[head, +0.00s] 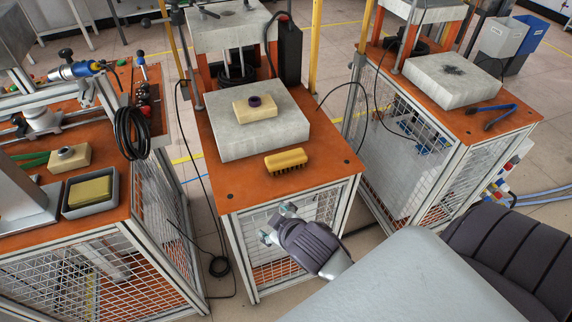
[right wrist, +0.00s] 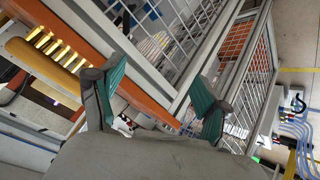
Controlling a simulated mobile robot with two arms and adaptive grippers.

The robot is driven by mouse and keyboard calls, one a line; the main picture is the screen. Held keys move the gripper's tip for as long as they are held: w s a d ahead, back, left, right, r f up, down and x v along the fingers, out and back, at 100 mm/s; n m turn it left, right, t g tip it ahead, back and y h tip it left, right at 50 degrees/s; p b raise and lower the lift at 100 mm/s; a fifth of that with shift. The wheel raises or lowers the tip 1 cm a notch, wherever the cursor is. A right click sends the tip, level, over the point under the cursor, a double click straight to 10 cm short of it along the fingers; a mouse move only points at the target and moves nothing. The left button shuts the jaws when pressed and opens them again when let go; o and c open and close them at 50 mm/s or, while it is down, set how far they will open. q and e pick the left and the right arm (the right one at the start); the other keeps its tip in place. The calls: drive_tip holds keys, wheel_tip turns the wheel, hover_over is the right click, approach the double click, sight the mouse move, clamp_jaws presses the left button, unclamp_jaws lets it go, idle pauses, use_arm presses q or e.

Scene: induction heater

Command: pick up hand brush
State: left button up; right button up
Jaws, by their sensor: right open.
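The hand brush (head: 286,161) has a yellow body and dark bristles. It lies on the front part of the orange top of the middle bench, just in front of a light grey block. My right gripper (head: 277,223) is open and empty, in front of the bench's front edge and apart from the brush. In the right wrist view, the brush (right wrist: 38,72) shows at the upper left, beyond one finger of my open right gripper (right wrist: 160,97). Nothing is between the fingertips. My left gripper is not in view.
The grey block (head: 250,135) carries a smaller beige block (head: 254,109) with a dark ring on it. A black cable coil (head: 132,133) hangs at the left bench. A grey tray (head: 66,206) holds a yellow-green block. Blue-handled tongs (head: 492,112) lie on the right bench.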

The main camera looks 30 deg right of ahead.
drive_tip(key=w+a+r+n+t+y, duration=0.3)
drive_tip(key=w+r+n+t, duration=0.3)
drive_tip(key=r, duration=0.5)
drive_tip(key=w+a+r+n+t+y, duration=0.35)
drive_tip(key=w+r+n, duration=0.3)
drive_tip(key=r, duration=0.45)
drive_tip(key=s+a+r+n+g+y, duration=0.1)
drive_tip(key=a+r+n+g+y, duration=0.2)
drive_tip(key=a+n+g+y, duration=0.55)
drive_tip(key=s+a+r+n+g+y, duration=0.1)
drive_tip(key=a+r+n+y, duration=0.3)
drive_tip(key=n, duration=0.9)
drive_tip(key=n+g+h, duration=0.9)
drive_tip(key=n+h, duration=0.3)
drive_tip(key=h, duration=0.6)
hover_over(286, 156)
drive_tip(key=f, duration=1.7)
drive_tip(key=shift+s+f+p, duration=0.2)
drive_tip(key=shift+f+p, duration=0.15)
drive_tip(key=shift+a+f+p, duration=0.1)
drive_tip(key=shift+f+p, duration=0.25)
drive_tip(key=shift+f, duration=0.55)
drive_tip(key=shift+n, duration=0.3)
drive_tip(key=f+p, duration=0.1)
drive_tip(key=f, duration=0.3)
drive_tip(key=shift+w+f, duration=0.1)
drive_tip(key=shift+w, duration=0.1)
